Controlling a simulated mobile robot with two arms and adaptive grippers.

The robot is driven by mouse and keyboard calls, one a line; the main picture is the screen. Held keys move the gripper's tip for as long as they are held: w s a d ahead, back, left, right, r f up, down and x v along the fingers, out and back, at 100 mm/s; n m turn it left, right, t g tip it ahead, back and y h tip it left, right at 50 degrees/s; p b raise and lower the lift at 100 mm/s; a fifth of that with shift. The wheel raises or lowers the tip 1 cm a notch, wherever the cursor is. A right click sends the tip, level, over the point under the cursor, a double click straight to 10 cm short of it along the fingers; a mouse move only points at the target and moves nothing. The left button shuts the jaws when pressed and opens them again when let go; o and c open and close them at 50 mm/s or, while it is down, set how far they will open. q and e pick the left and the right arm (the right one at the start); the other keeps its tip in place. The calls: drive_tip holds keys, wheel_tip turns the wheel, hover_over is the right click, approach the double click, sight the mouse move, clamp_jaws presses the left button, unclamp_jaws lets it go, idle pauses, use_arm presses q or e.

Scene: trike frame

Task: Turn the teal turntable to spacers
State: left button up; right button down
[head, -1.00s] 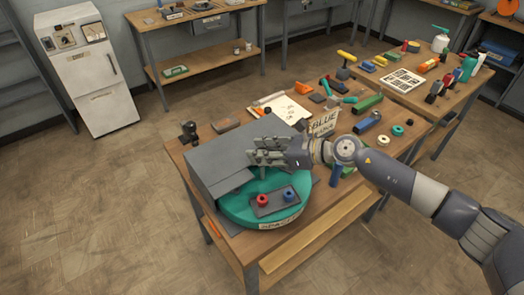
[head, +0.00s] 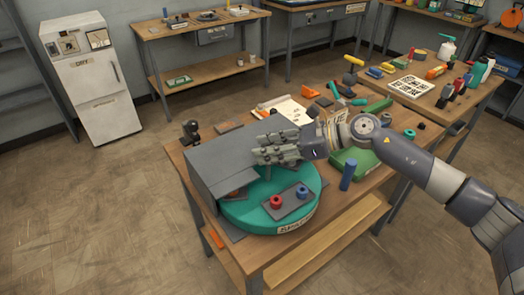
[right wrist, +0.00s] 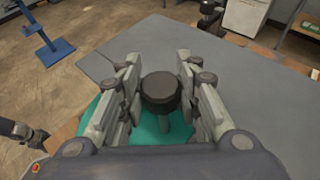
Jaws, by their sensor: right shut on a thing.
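The teal turntable (head: 248,217) sits at the near end of the wooden table, its back part hidden under a grey cover (head: 212,160). A dark tray on it holds a red spacer (head: 276,202) and a blue spacer (head: 301,192). A pale label (head: 296,223), too small to read surely, is on its front rim. My right gripper (head: 268,150) is at the turntable's back, beside the cover. In the right wrist view its fingers are shut on a black-topped knob (right wrist: 160,88) standing over the teal surface (right wrist: 165,133). My left gripper is not in view.
A blue cylinder (head: 348,175) stands right of the turntable, by a green tray (head: 358,158) under my right arm. Papers and several tools lie on the table's far half. A second table with tools stands at the back right. Floor to the left is clear.

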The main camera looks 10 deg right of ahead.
drive_tip(key=c, duration=1.2)
unclamp_jaws()
drive_tip(key=shift+o, duration=0.2)
drive_tip(key=v, duration=1.2)
